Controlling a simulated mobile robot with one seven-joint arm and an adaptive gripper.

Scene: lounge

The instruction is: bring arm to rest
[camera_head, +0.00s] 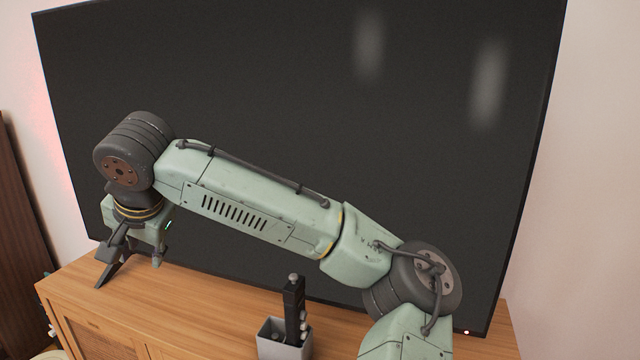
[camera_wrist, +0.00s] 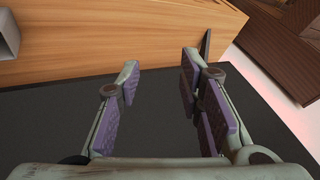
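My green and grey arm reaches across the front of the television, from lower right to upper left. My gripper (camera_head: 135,258) points down at the left, near the left end of the wooden cabinet. In the wrist view, my gripper (camera_wrist: 160,78) shows its purple finger pads apart with nothing between them. It is open and empty. In the head view its fingertips are small and partly overlap dark parts, so their exact height over the cabinet is unclear.
The large dark television (camera_head: 300,75) stands on the wooden cabinet (camera_head: 215,310), close behind my arm. A grey box (camera_head: 270,348) holding dark upright items (camera_head: 294,305) stands at the cabinet's middle front, below my arm. Cabinet top between box and gripper looks clear.

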